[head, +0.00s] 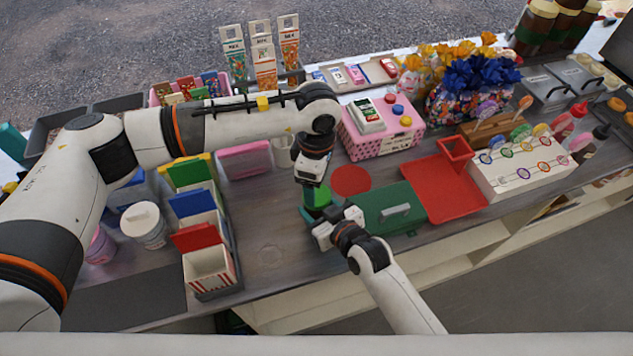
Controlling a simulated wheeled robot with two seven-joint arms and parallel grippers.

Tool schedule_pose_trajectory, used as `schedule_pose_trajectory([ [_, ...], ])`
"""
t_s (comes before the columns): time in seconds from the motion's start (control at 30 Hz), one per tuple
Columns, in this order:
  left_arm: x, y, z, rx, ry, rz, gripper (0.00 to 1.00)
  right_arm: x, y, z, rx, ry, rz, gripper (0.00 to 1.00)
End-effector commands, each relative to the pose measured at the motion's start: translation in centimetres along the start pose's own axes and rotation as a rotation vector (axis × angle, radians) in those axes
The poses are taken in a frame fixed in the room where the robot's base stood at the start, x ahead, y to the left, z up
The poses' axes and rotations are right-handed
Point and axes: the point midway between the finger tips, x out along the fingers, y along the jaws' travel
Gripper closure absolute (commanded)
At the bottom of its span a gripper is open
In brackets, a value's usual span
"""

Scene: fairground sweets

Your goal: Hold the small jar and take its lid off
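A small green jar (317,196) stands on the counter near the middle of the head view, partly covered by both of my grippers. My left gripper (311,180) points down from above, right at the top of the green shape. My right gripper (325,226) reaches in from the lower right, low beside the jar's near side. The fingertips of both grippers are small and partly hidden, so I cannot tell whether either is closed on the jar or its lid. The line between lid and jar body is not clear.
A red disc (351,181), a green panel with a handle (390,209) and a red tray (445,190) lie to the right. The counter (270,285) in front is mostly clear.

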Motion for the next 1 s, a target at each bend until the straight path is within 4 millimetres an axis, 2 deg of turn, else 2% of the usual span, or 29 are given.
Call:
schedule_pose_trajectory([
  [0.13, -0.8, -0.1, 0.0, 0.117, -0.001, -0.002, 0.25, 0.0, 0.0, -0.1, -0.001, 0.002, 0.000, 1.00],
  [0.4, -2.9, -0.1, 0.0, 0.472, -0.001, -0.002, 0.25, 0.0, 0.0, -0.1, 0.000, 0.002, 0.000, 1.00],
  [0.53, -3.1, 0.0, 0.0, 0.555, 0.000, 0.001, 0.25, 0.0, 0.0, -0.1, 0.000, 0.002, 0.000, 1.00],
  [0.67, -2.0, 0.0, 0.0, 0.571, 0.001, 0.003, 0.25, 0.0, 0.0, -0.1, 0.000, 0.002, 0.000, 1.00],
  [1.0, 3.1, 0.0, 0.0, 0.568, 0.001, 0.002, 0.25, 0.0, 0.0, -0.1, 0.000, 0.002, 0.000, 1.00],
])
